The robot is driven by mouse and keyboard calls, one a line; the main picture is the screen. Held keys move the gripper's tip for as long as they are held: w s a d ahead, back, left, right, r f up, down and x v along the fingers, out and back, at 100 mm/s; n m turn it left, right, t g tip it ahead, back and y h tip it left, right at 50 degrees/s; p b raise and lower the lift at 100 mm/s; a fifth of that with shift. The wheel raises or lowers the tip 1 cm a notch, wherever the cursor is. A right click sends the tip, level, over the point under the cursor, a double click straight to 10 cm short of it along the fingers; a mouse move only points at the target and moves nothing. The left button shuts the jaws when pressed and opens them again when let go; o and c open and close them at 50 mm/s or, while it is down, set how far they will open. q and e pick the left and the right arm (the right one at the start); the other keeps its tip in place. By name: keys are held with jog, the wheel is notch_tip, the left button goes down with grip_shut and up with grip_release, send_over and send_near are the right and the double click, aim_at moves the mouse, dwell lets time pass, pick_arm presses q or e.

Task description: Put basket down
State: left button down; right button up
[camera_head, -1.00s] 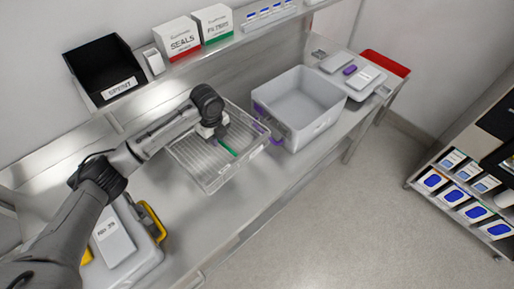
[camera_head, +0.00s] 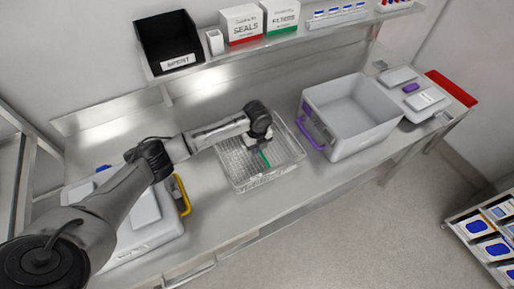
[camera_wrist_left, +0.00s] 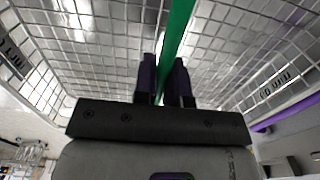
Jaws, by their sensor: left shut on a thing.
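The wire basket (camera_head: 238,183) is a clear-looking rectangular mesh basket with a green handle bar (camera_head: 264,158) across it. It is over the middle of the steel counter (camera_head: 215,215); I cannot tell whether its bottom touches the counter. My left gripper (camera_head: 258,147) reaches down into the basket and is shut on the green bar. In the left wrist view the bar (camera_wrist_left: 178,35) runs between the two dark fingers (camera_wrist_left: 165,82), with the basket's mesh (camera_wrist_left: 100,45) around them. My right gripper is not in view.
A grey bin (camera_head: 350,140) with a purple handle stands right of the basket. A grey container with a yellow handle (camera_head: 182,195) is at the left, partly behind my arm. A shelf above holds a black bin (camera_head: 170,38) and the SEALS (camera_head: 242,24) and FILTERS (camera_head: 281,15) boxes.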

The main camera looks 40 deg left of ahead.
pick_arm(q)
jog(key=shift+f, duration=0.35)
jog(key=c, duration=1.2)
grip_release()
jog(key=shift+f, duration=0.2)
jog(key=shift+o, duration=0.2)
notch_tip(320, 180, up, 11)
jog(key=shift+r+p, duration=0.1)
jog(key=shift+p, duration=0.5)
jog(key=shift+r, duration=0.6)
